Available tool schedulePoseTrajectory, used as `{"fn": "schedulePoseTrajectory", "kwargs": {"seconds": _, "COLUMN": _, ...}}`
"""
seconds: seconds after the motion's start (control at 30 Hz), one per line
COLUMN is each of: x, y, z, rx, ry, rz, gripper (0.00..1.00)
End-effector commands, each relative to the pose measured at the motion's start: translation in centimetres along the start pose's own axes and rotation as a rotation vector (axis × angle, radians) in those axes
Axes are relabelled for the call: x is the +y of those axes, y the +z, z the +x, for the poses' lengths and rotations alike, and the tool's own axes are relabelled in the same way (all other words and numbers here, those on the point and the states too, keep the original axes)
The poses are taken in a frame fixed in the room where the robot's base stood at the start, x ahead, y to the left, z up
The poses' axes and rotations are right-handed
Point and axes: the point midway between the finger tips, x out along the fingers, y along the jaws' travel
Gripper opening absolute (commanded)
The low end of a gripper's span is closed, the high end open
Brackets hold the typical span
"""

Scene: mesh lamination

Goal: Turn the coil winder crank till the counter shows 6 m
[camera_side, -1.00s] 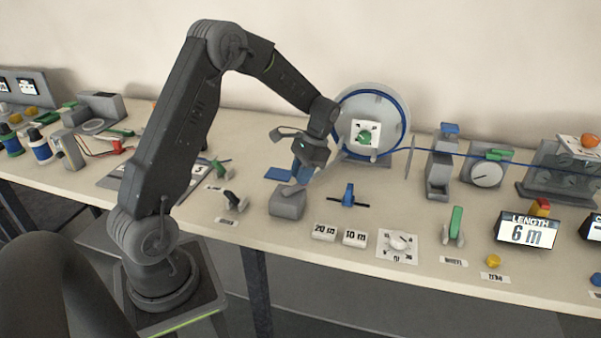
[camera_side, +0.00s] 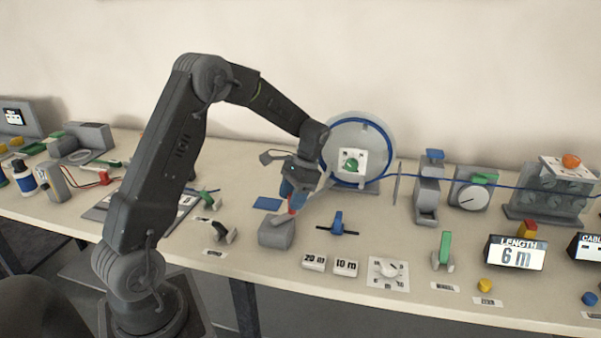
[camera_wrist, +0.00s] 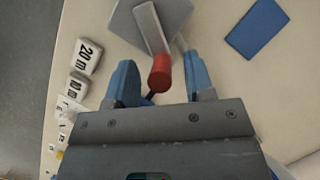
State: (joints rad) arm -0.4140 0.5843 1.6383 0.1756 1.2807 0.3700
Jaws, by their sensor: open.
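The length counter (camera_side: 515,253) reads 6 m in the side view. The coil winder crank is a grey block (camera_side: 275,233) with a grey arm and a red handle (camera_side: 295,204). My gripper (camera_side: 290,198) is above the crank with its blue fingers pointing down. In the wrist view, the red handle (camera_wrist: 160,72) lies between the spread blue fingers of my gripper (camera_wrist: 158,80), with a gap on either side. The jaws are open. The winder reel (camera_side: 378,135) with a blue ring of cable stands behind, partly hidden by my arm.
A blue-handled part (camera_side: 337,223) stands right of the crank. A blue pad (camera_side: 267,203) lies behind. Blue cable runs right from the reel.

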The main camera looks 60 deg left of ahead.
Motion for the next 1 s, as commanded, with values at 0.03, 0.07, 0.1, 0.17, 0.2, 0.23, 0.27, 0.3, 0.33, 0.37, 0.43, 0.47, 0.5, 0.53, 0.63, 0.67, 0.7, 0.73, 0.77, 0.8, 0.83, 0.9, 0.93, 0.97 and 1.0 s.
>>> {"fn": "schedulePoseTrajectory", "kwargs": {"seconds": 0.03, "x": 0.0, "y": -0.1, "z": -1.1, "rx": 0.005, "ry": -0.002, "rz": 0.000, "gripper": 0.48}}
{"fn": "schedulePoseTrajectory", "kwargs": {"seconds": 0.07, "x": 0.0, "y": -0.1, "z": -1.7, "rx": 0.007, "ry": -0.003, "rz": 0.001, "gripper": 0.48}}
{"fn": "schedulePoseTrajectory", "kwargs": {"seconds": 0.1, "x": 0.0, "y": -0.1, "z": -2.6, "rx": 0.006, "ry": -0.003, "rz": 0.001, "gripper": 0.48}}
{"fn": "schedulePoseTrajectory", "kwargs": {"seconds": 0.17, "x": 0.0, "y": -0.1, "z": -4.0, "rx": 0.006, "ry": -0.002, "rz": 0.001, "gripper": 0.48}}
{"fn": "schedulePoseTrajectory", "kwargs": {"seconds": 0.2, "x": 0.0, "y": -0.1, "z": -4.9, "rx": 0.006, "ry": -0.002, "rz": 0.001, "gripper": 0.48}}
{"fn": "schedulePoseTrajectory", "kwargs": {"seconds": 0.23, "x": 0.0, "y": -0.1, "z": -5.6, "rx": 0.006, "ry": -0.002, "rz": 0.001, "gripper": 0.48}}
{"fn": "schedulePoseTrajectory", "kwargs": {"seconds": 0.27, "x": 0.0, "y": -0.1, "z": -6.3, "rx": 0.006, "ry": -0.001, "rz": 0.001, "gripper": 0.48}}
{"fn": "schedulePoseTrajectory", "kwargs": {"seconds": 0.3, "x": 0.0, "y": -0.1, "z": -7.2, "rx": 0.006, "ry": -0.001, "rz": 0.001, "gripper": 0.48}}
{"fn": "schedulePoseTrajectory", "kwargs": {"seconds": 0.33, "x": 0.0, "y": -0.1, "z": -7.8, "rx": 0.006, "ry": -0.001, "rz": 0.001, "gripper": 0.48}}
{"fn": "schedulePoseTrajectory", "kwargs": {"seconds": 0.37, "x": 0.0, "y": -0.1, "z": -8.3, "rx": 0.005, "ry": -0.001, "rz": 0.001, "gripper": 0.48}}
{"fn": "schedulePoseTrajectory", "kwargs": {"seconds": 0.43, "x": 0.0, "y": 0.0, "z": -9.5, "rx": 0.004, "ry": -0.001, "rz": 0.001, "gripper": 0.48}}
{"fn": "schedulePoseTrajectory", "kwargs": {"seconds": 0.47, "x": 0.0, "y": -0.1, "z": -9.9, "rx": 0.003, "ry": -0.001, "rz": 0.001, "gripper": 0.48}}
{"fn": "schedulePoseTrajectory", "kwargs": {"seconds": 0.5, "x": 0.0, "y": -0.1, "z": -10.5, "rx": 0.003, "ry": 0.000, "rz": 0.001, "gripper": 0.48}}
{"fn": "schedulePoseTrajectory", "kwargs": {"seconds": 0.53, "x": 0.0, "y": -0.1, "z": -10.8, "rx": 0.003, "ry": 0.000, "rz": 0.001, "gripper": 0.48}}
{"fn": "schedulePoseTrajectory", "kwargs": {"seconds": 0.63, "x": 0.0, "y": 0.0, "z": -11.6, "rx": 0.002, "ry": 0.000, "rz": 0.001, "gripper": 0.48}}
{"fn": "schedulePoseTrajectory", "kwargs": {"seconds": 0.67, "x": 0.1, "y": 0.0, "z": -11.7, "rx": 0.001, "ry": 0.000, "rz": 0.001, "gripper": 0.48}}
{"fn": "schedulePoseTrajectory", "kwargs": {"seconds": 0.7, "x": 0.1, "y": 0.0, "z": -11.8, "rx": 0.001, "ry": 0.000, "rz": 0.001, "gripper": 0.48}}
{"fn": "schedulePoseTrajectory", "kwargs": {"seconds": 0.73, "x": 0.1, "y": 0.0, "z": -11.9, "rx": 0.000, "ry": 0.001, "rz": 0.001, "gripper": 0.48}}
{"fn": "schedulePoseTrajectory", "kwargs": {"seconds": 0.77, "x": 0.1, "y": 0.0, "z": -11.9, "rx": 0.000, "ry": 0.001, "rz": 0.001, "gripper": 0.48}}
{"fn": "schedulePoseTrajectory", "kwargs": {"seconds": 0.8, "x": 0.1, "y": 0.0, "z": -12.0, "rx": 0.000, "ry": 0.001, "rz": 0.001, "gripper": 0.48}}
{"fn": "schedulePoseTrajectory", "kwargs": {"seconds": 0.83, "x": 0.1, "y": 0.0, "z": -12.0, "rx": 0.000, "ry": 0.001, "rz": 0.001, "gripper": 0.48}}
{"fn": "schedulePoseTrajectory", "kwargs": {"seconds": 0.9, "x": 0.1, "y": 0.0, "z": -11.9, "rx": 0.000, "ry": 0.001, "rz": 0.001, "gripper": 0.48}}
{"fn": "schedulePoseTrajectory", "kwargs": {"seconds": 0.93, "x": 0.1, "y": 0.0, "z": -11.9, "rx": 0.000, "ry": 0.001, "rz": 0.001, "gripper": 0.48}}
{"fn": "schedulePoseTrajectory", "kwargs": {"seconds": 0.97, "x": 0.1, "y": 0.0, "z": -11.9, "rx": 0.000, "ry": 0.001, "rz": 0.001, "gripper": 0.48}}
{"fn": "schedulePoseTrajectory", "kwargs": {"seconds": 1.0, "x": 0.0, "y": 0.0, "z": -11.9, "rx": 0.000, "ry": 0.001, "rz": 0.001, "gripper": 0.48}}
